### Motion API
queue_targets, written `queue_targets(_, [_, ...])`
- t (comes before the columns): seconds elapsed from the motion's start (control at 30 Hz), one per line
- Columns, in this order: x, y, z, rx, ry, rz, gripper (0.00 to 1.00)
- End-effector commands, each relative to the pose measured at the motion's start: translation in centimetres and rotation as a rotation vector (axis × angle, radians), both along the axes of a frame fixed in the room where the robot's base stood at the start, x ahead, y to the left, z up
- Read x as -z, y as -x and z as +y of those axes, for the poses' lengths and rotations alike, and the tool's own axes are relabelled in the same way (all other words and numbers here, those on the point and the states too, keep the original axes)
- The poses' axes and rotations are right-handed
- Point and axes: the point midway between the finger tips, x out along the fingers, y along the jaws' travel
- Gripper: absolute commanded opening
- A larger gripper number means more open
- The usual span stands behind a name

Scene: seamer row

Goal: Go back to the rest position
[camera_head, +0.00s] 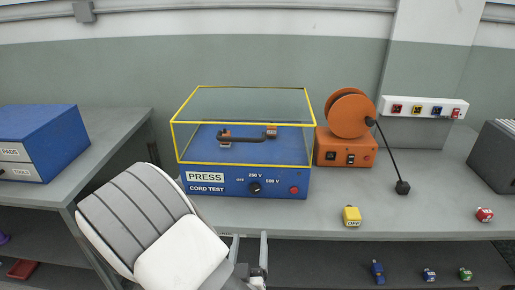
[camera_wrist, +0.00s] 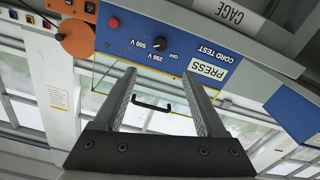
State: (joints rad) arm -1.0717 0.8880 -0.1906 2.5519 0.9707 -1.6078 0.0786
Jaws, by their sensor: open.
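My gripper (camera_head: 249,237) shows in the head view at the bottom middle, in front of the bench edge. My white and grey arm partly hides the bench on its left. In the wrist view the two fingers of my gripper (camera_wrist: 160,78) stand wide apart, with nothing between them. The blue cord test box (camera_head: 230,181) stands on the bench beyond the gripper, its yellow-edged clear cover (camera_head: 241,87) shut over it. The box's front panel (camera_wrist: 160,38) shows upside down in the wrist view, with a black handle (camera_wrist: 152,106) seen between the fingers.
An orange reel unit (camera_head: 348,118) stands right of the box. A yellow block (camera_head: 352,216) and a red block (camera_head: 484,214) lie near the bench's front edge. Blue drawers (camera_head: 45,140) stand on the left bench, a dark grey box (camera_head: 493,155) at far right. Small items lie on the lower shelf.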

Motion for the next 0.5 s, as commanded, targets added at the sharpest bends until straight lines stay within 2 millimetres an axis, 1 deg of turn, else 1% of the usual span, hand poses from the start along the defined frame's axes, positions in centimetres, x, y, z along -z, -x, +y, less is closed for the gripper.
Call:
queue_targets(0.13, [-0.7, -1.0, -0.4, 0.03, -0.061, 0.064, 0.73])
queue_targets(0.27, [-1.6, -2.5, -0.9, 0.066, -0.176, 0.193, 0.73])
queue_targets(0.37, [-2.7, -3.4, -1.0, 0.078, -0.268, 0.303, 0.73])
queue_targets(0.5, [-5.0, -4.2, -1.0, 0.069, -0.375, 0.439, 0.73])
